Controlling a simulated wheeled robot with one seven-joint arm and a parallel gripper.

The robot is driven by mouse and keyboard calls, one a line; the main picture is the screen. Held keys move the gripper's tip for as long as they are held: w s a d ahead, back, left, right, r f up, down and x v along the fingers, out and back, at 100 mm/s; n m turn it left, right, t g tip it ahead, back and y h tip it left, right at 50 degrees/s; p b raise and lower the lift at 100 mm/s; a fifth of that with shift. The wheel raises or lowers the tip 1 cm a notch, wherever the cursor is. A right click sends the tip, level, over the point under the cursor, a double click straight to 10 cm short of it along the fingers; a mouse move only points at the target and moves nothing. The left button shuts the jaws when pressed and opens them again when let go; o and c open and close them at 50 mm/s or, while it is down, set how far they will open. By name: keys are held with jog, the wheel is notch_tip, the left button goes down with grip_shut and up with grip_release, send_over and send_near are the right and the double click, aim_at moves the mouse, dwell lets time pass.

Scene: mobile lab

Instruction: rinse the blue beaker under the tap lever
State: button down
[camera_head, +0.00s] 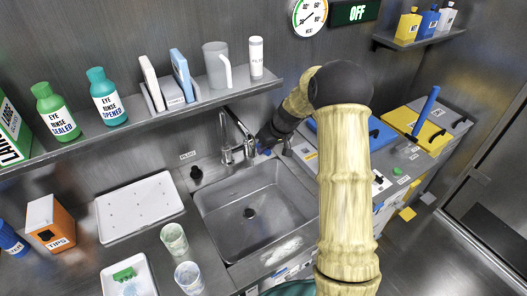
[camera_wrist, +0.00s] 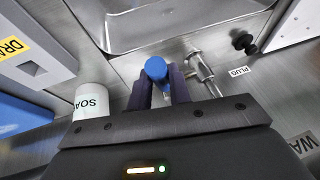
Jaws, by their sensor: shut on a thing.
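My gripper (camera_wrist: 162,88) is shut on the blue-knobbed tap lever (camera_wrist: 156,68), beside the metal tap (camera_wrist: 203,72). In the head view my gripper (camera_head: 264,146) is at the back of the sink, right of the tap (camera_head: 228,152), and partly hidden by my arm. A clear beaker with a pale bluish tint (camera_head: 188,278) stands on the counter left of the sink, away from my gripper. A greenish beaker (camera_head: 174,240) stands just behind it. The sink (camera_head: 222,218) holds no beaker in the part I see. I cannot make out running water.
A white soap bottle (camera_wrist: 90,98) stands close beside my gripper. A black plug (camera_head: 196,173) sits left of the tap. A white board (camera_head: 139,208) and a tray with a green item (camera_head: 140,262) lie on the left counter. A loaded shelf (camera_head: 150,125) hangs above.

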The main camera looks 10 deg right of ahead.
jog(key=shift+w+d+n, duration=0.1)
jog(key=shift+d+n, duration=0.2)
jog(key=c, duration=1.3)
grip_release()
jog(key=v, duration=1.7)
jog(key=shift+d+r+b, duration=0.15)
jog(key=shift+r+b, duration=0.05)
jog(key=shift+b, duration=0.25)
